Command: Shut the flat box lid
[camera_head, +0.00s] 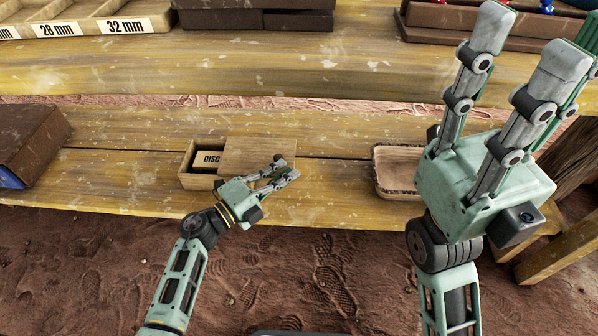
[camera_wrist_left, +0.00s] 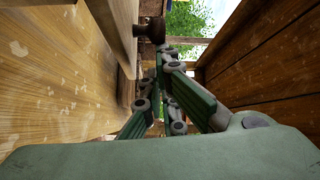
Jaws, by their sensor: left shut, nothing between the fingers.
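A flat wooden box (camera_head: 199,182) sits on the lower bench plank. Its left part is open and shows a pale piece lettered "DISC". A plain wooden lid (camera_head: 262,150) lies over the right part and extends rightwards. A dark knob (camera_head: 280,160) shows at the lid's front edge; in the left wrist view a dark knob (camera_wrist_left: 153,31) stands out from the wood beside the fingertips. My left gripper (camera_head: 287,174) is shut and empty at the front of the lid, close to the knob; whether it touches is unclear. My right gripper (camera_head: 529,42) is open and empty, raised at the right.
A shallow wooden tray (camera_head: 382,186) stands right of the box, partly behind my right gripper. A dark brown box (camera_head: 30,145) is at the far left. The raised shelf behind holds labelled compartments (camera_head: 90,27) and dark boxes. Bare earth lies in front of the bench.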

